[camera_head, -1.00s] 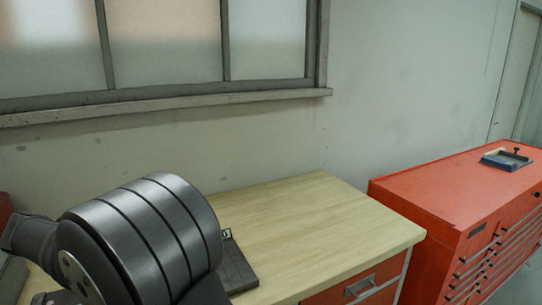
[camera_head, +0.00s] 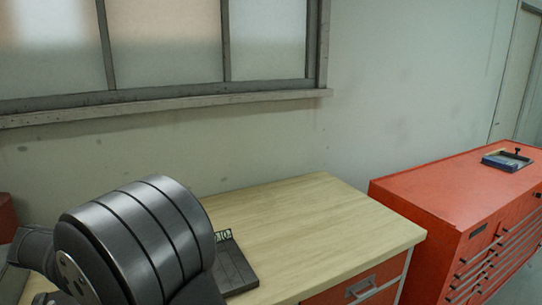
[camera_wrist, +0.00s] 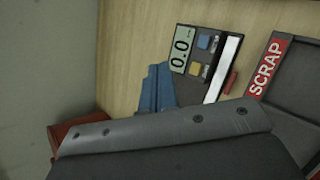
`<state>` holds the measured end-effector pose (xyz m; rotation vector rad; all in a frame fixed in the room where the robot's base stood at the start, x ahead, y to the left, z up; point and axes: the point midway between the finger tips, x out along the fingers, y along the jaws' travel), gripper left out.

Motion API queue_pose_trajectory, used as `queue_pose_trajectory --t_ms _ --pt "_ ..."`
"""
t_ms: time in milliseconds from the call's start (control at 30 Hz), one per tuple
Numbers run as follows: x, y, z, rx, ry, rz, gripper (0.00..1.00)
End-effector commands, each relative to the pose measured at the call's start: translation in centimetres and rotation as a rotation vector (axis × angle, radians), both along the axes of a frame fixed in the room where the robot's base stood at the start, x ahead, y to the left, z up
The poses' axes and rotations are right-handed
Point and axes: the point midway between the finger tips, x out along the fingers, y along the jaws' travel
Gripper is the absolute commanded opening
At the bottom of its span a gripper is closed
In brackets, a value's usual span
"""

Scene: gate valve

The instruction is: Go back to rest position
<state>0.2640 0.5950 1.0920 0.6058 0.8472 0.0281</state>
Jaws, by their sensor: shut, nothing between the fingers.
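My gripper (camera_wrist: 165,135) shows in the wrist view as a grey bolted edge over a dark body across the bottom, shut and empty. In the head view my dark, rounded arm link fills the lower left and hides the gripper. No gate valve can be made out. The gripper appears above the wooden workbench (camera_head: 320,215), with no visible contact with anything.
A gauge (camera_wrist: 181,50) reading 0.0, a blue piece (camera_wrist: 157,88) and a dark tray marked SCRAP (camera_wrist: 268,66) lie on the bench. A red object (camera_wrist: 62,132) is at lower left. A red tool cabinet (camera_head: 430,195) stands right; the bench's right half is clear.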

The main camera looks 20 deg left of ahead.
Motion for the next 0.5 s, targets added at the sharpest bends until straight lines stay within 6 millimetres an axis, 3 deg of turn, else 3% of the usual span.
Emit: queue_pose_trajectory --t_ms 133,500 --pt "0.0 0.0 3.0 0.001 0.001 0.000 0.00" --pt "-2.5 0.9 -1.6 0.237 0.318 -0.281 0.00"
